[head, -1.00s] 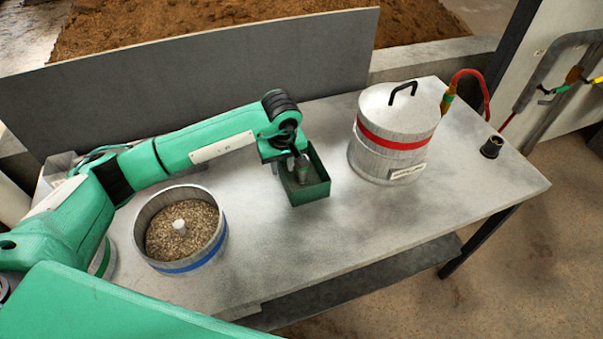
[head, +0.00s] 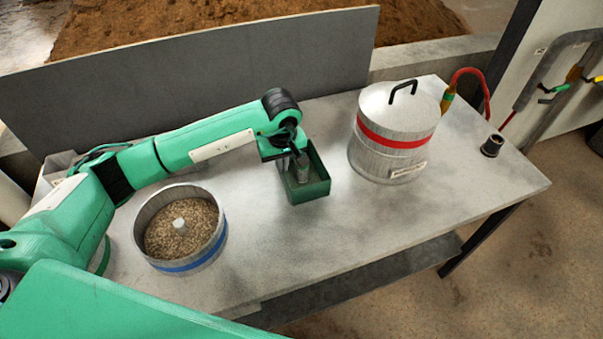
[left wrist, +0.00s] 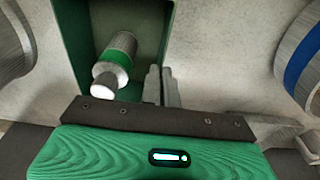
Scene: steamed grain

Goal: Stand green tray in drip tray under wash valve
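The green tray (head: 311,192) is a dark green open box near the middle of the steel table. In the left wrist view the green tray (left wrist: 72,50) fills the upper left. My left gripper (left wrist: 161,85) has its fingers close together at the tray's right wall in that view and appears shut on it. A small metal cylinder (left wrist: 119,50) with a green band and pale end shows inside the tray outline. I cannot make out a drip tray. My right gripper is out of view.
A round blue-banded pan of grain (head: 207,258) stands to the left. A lidded red-banded steel vessel (head: 388,160) stands to the right. A red hose (head: 480,78) and black socket (head: 492,146) are at the right end. Wall pipes (head: 545,75) carry coloured handles. The table front is clear.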

